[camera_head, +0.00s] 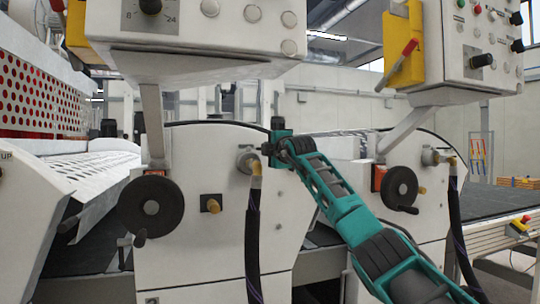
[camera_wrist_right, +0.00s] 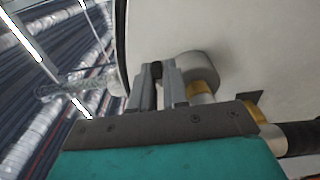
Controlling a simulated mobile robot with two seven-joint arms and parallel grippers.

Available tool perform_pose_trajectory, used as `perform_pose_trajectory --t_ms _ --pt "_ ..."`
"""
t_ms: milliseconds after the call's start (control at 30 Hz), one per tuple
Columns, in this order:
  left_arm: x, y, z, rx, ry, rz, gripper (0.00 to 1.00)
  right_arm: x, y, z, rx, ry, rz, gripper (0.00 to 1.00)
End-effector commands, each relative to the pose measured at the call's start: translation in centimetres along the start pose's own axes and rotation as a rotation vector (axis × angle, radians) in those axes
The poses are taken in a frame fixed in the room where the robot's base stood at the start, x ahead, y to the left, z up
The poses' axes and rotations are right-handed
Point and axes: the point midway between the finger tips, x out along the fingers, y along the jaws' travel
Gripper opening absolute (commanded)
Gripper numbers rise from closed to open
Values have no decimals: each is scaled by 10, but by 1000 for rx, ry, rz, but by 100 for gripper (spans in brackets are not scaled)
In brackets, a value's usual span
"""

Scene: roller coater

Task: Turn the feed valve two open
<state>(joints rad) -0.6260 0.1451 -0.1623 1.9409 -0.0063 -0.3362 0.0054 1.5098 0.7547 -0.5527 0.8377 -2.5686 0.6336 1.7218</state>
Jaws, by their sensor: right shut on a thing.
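A feed valve (camera_head: 247,161), a grey round body with a brass fitting and a black hose below, sits on the left white machine panel. My right gripper (camera_head: 267,150) is at this valve, at its right side. In the right wrist view the gripper's two fingers (camera_wrist_right: 160,86) are shut on a small dark part, the valve handle, beside the grey valve body (camera_wrist_right: 198,68). The handle is mostly hidden by the fingers, so its angle is unclear. A similar valve (camera_head: 430,157) is on the right machine panel. No label tells which is number two. My left gripper is out of view.
Black handwheels (camera_head: 151,206) and (camera_head: 399,188) stick out from the two panels. Control boxes (camera_head: 200,40) and (camera_head: 470,45) hang above on brackets. A black hose (camera_head: 253,245) runs down from the left valve. A dark conveyor belt (camera_head: 495,222) lies at right.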

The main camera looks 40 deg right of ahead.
Motion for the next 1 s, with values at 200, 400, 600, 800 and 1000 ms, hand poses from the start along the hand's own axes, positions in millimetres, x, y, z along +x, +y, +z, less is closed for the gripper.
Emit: perform_pose_trajectory --t_ms 200,400,600,800,1000 --pt "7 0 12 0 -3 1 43 -2 2 -3 3 -41 9 0" --pt "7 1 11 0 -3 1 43 -1 2 -3 4 -43 6 0" --pt "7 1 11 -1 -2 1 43 -1 1 -3 3 -43 4 23" --pt "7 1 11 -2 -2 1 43 -1 0 -3 2 -44 2 36" --pt "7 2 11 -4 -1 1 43 -1 -1 -3 2 -44 1 36"
